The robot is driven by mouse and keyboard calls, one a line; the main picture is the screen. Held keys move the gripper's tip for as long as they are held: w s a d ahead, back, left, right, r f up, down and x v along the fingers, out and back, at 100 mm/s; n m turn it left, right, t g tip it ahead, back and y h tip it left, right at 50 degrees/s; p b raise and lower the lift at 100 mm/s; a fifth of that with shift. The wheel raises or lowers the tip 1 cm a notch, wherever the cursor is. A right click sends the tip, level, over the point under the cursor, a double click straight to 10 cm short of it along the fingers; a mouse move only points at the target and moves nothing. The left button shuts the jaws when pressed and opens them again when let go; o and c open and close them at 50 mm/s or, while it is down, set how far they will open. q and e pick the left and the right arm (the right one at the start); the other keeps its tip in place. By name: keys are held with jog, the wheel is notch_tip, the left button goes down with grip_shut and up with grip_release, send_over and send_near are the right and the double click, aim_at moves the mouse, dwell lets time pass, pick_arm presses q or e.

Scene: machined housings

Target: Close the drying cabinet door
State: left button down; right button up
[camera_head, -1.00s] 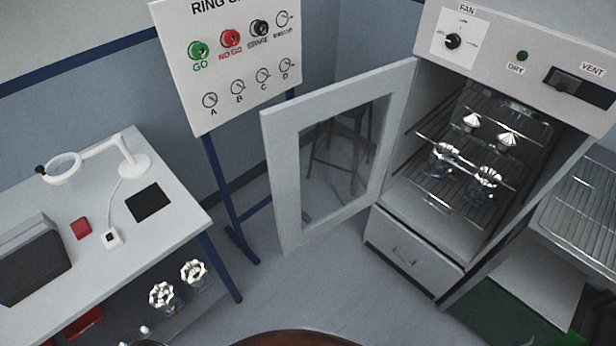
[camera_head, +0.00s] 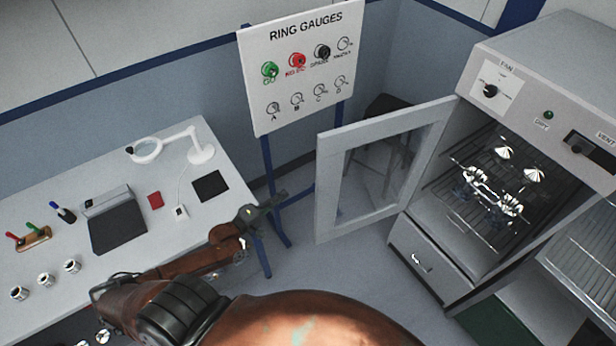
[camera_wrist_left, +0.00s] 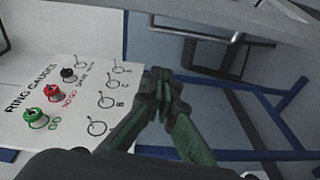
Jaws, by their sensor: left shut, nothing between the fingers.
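The drying cabinet (camera_head: 545,72) stands at the right in the head view. Its door (camera_head: 331,190), a pale frame around a glass pane, is open and swung out to the left, so the racks inside show. My left gripper (camera_head: 281,196) is left of the door's free edge, apart from it, in front of the gauge stand's legs. In the left wrist view the dark fingers (camera_wrist_left: 160,78) of this gripper meet at the tips, shut and empty. My right gripper is not in view.
The ring gauge board (camera_head: 300,70) stands on blue legs behind my left gripper. A white bench (camera_head: 130,190) with a magnifier lamp (camera_head: 200,150) is at the left. A drawer (camera_head: 425,262) is below the cabinet. Open floor lies below the door.

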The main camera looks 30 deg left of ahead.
pick_arm(q)
jog(key=w+d+r+p, duration=0.4)
jog(key=w+d, duration=0.3)
jog(key=w, duration=0.1)
jog(key=shift+n+h, duration=0.4)
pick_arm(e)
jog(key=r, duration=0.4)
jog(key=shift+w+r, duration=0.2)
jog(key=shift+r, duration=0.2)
pick_arm(q)
jog(key=shift+s+d, duration=0.1)
jog(key=shift+d, duration=0.05)
